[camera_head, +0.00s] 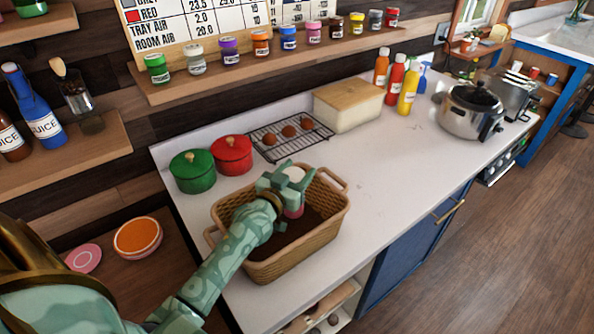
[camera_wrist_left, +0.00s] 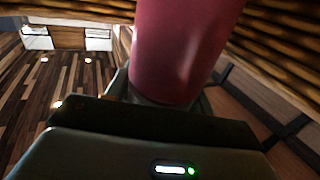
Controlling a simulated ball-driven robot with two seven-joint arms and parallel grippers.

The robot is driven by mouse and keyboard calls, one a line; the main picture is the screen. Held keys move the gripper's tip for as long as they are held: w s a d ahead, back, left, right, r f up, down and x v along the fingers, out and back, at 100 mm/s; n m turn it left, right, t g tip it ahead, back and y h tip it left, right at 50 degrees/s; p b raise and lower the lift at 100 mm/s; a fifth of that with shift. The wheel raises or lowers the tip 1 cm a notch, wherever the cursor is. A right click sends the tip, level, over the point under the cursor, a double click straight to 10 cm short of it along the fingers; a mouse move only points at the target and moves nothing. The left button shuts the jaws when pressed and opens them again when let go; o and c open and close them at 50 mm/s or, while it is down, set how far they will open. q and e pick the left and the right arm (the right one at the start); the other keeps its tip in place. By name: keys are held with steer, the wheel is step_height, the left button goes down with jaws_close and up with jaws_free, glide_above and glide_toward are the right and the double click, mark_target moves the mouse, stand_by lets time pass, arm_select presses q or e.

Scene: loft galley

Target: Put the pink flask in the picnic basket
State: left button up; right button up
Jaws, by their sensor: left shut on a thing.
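The pink flask (camera_head: 294,210) shows under my left gripper (camera_head: 288,184) in the head view, with a white top between the fingers. My left gripper is shut on the flask and holds it within the outline of the picnic basket's opening. In the left wrist view the flask (camera_wrist_left: 180,50) fills the upper middle, close to the jaws. The wicker picnic basket (camera_head: 300,258) stands on the white counter, with a dark inside. The gripper hides part of the flask, and I cannot tell whether its base touches the basket floor. My right gripper is not in view.
A green pot (camera_head: 192,172) and a red pot (camera_head: 232,155) stand behind the basket. A wire rack (camera_head: 290,137) with brown round items and a bread box (camera_head: 348,105) are further back. Bottles (camera_head: 408,90) and a steel cooker (camera_head: 470,112) stand right. The counter's middle is clear.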

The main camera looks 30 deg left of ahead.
arm_select(q)
steer(key=shift+f, duration=0.25)
steer(key=o, duration=1.4)
steer(key=shift+r, duration=0.3)
steer(key=s, duration=0.5)
steer(key=s+p, duration=0.1)
steer(key=s, duration=0.1)
steer(key=shift+s+d+r, duration=0.15)
steer(key=shift+s+r, duration=0.1)
steer(key=shift+r, duration=0.05)
